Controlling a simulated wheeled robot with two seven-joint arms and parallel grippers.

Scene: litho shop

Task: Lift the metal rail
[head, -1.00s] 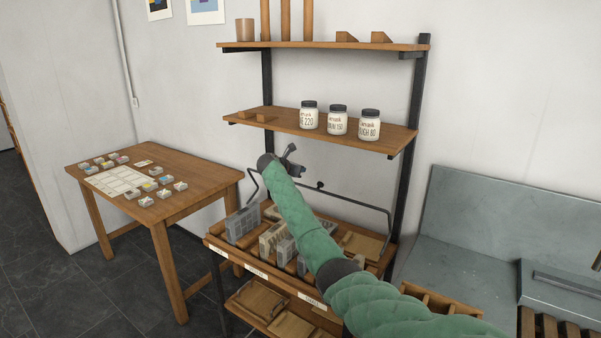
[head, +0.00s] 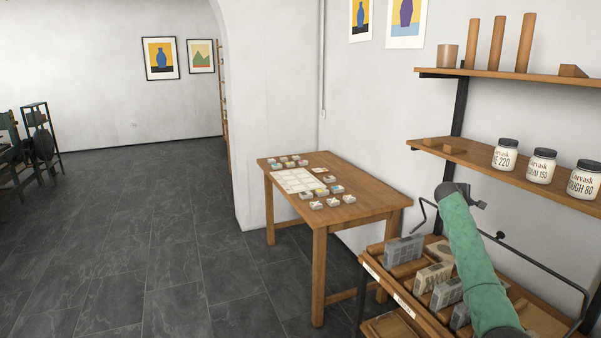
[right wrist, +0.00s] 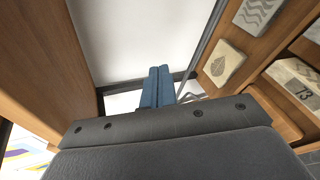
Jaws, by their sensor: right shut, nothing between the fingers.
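The metal rail (head: 545,262) is a thin dark bar with bent ends. It runs along the back of the wooden-topped cart, below the wall shelves. My right arm, in a green sleeve, crosses in front of it and hides part of it. My right gripper (head: 482,206) is small in the head view, near the rail's left end. In the right wrist view its blue fingers (right wrist: 155,88) are together and empty. A thin grey bar (right wrist: 208,42), probably the rail, runs just right of them; I cannot tell whether they touch. My left gripper is out of view.
The cart holds grey and patterned blocks (head: 404,249) in compartments. Jars (head: 541,167) stand on the shelf (head: 480,158) above. A wooden table (head: 375,205) with small tiles stands to the left.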

